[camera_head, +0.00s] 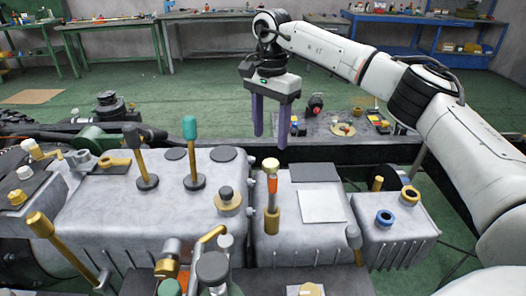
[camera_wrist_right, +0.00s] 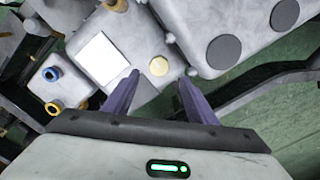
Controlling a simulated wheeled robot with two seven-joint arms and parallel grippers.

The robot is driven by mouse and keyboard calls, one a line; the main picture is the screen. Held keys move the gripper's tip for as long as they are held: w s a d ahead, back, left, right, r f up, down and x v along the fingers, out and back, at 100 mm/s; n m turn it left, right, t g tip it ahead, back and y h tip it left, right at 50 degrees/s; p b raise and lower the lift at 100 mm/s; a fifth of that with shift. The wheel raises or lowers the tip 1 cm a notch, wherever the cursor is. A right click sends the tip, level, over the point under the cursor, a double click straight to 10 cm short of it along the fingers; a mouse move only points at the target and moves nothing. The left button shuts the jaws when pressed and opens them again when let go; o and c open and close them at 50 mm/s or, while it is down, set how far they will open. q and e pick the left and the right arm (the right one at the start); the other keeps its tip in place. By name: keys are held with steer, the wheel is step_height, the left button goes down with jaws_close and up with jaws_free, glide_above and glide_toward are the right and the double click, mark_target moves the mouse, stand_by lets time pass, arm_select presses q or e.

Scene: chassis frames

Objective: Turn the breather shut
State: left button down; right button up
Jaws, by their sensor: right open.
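A slim upright brass fitting (camera_head: 271,190) with a round cap and an orange-red band stands on the grey housing's near middle part; it may be the breather, but nothing labels it. My right gripper (camera_head: 270,140) points down with its two purple fingers apart and empty, above and beyond the housing. In the right wrist view, the round brass cap (camera_wrist_right: 159,66) shows between and just past the fingertips (camera_wrist_right: 159,78), apart from them. A grey knob on a brass base (camera_head: 227,200) stands left of the fitting. My left gripper is out of view.
Two upright levers, one black-topped (camera_head: 142,160) and one teal-topped (camera_head: 191,155), stand on the left housing. A white plate (camera_head: 321,206) lies right of the fitting. Blue (camera_head: 384,217) and brass (camera_head: 410,195) rings sit farther right. A dark tray (camera_head: 345,128) with small parts lies behind.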

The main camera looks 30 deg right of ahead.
mark_target(270, 163)
step_height(270, 163, down, 8)
steer(key=shift+s+f, duration=0.1)
steer(key=c, duration=1.1)
